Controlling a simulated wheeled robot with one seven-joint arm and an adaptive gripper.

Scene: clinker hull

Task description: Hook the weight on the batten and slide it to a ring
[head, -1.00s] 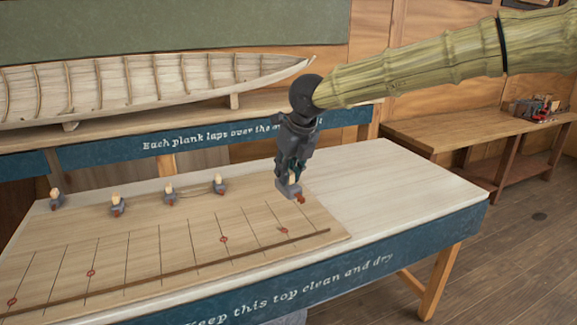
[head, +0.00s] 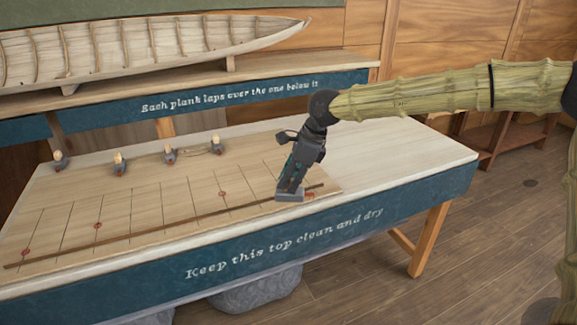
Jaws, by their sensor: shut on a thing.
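My gripper (head: 290,186) is shut on a grey weight (head: 286,197) and holds it low at the right end of the batten (head: 130,240). The batten is a thin dark strip along the front of the lined board (head: 150,205). A small reddish tip shows at the weight's right side, beside the batten. I cannot tell whether the weight touches the batten. Red rings are marked on the board's lines: one left of the weight (head: 224,194), one farther left (head: 98,225), one at the far left (head: 26,252). My gripper hides the board behind it.
Several more weights with pale tops, one of them (head: 120,163) upright, stand along the board's back edge. The table top (head: 385,150) right of the board is clear. A boat hull model (head: 130,45) lies on a shelf behind.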

